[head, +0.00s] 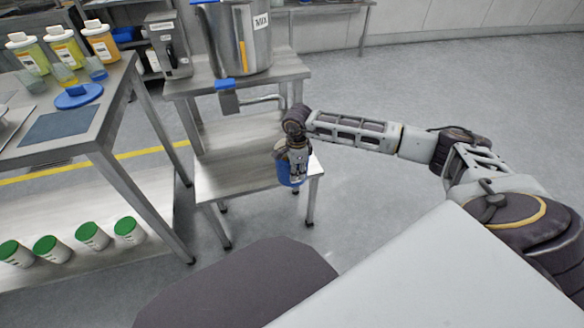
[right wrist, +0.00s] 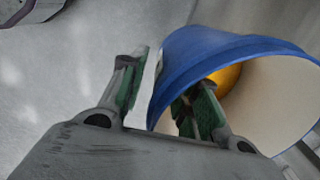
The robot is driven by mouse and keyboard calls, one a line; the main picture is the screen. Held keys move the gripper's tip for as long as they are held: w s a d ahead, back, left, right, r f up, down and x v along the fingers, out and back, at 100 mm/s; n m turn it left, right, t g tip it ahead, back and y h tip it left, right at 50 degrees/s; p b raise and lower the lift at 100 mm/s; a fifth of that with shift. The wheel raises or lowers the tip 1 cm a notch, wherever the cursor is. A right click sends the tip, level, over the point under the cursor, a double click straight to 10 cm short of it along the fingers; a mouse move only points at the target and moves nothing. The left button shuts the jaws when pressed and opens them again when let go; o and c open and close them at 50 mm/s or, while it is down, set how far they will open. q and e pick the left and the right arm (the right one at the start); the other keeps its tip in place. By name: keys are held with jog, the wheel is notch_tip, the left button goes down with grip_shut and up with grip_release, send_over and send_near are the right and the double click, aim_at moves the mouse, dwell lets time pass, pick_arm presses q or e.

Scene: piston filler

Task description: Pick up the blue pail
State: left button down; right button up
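The blue pail (head: 287,176) is on the lower shelf (head: 225,178) of a steel stand in the head view, mostly hidden behind my right gripper (head: 297,160). In the right wrist view the pail (right wrist: 185,55) has a blue outside, a pale inside and something orange-yellow within. My right gripper (right wrist: 165,90) has one finger outside the rim and the other inside the pail, with the wall between them. A gap shows between the outer finger and the wall, so it looks open. My left gripper is in neither view.
A steel pot marked MIX (head: 240,45) stands on the stand's upper level, above the pail. A steel table (head: 95,125) at left holds bottles (head: 62,45) and a blue lid (head: 78,96). Green-capped jars (head: 92,236) are on its lower shelf. Floor at right is clear.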

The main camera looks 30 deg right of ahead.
dwell(0.4)
grip_shut()
jog(key=shift+r, duration=0.1)
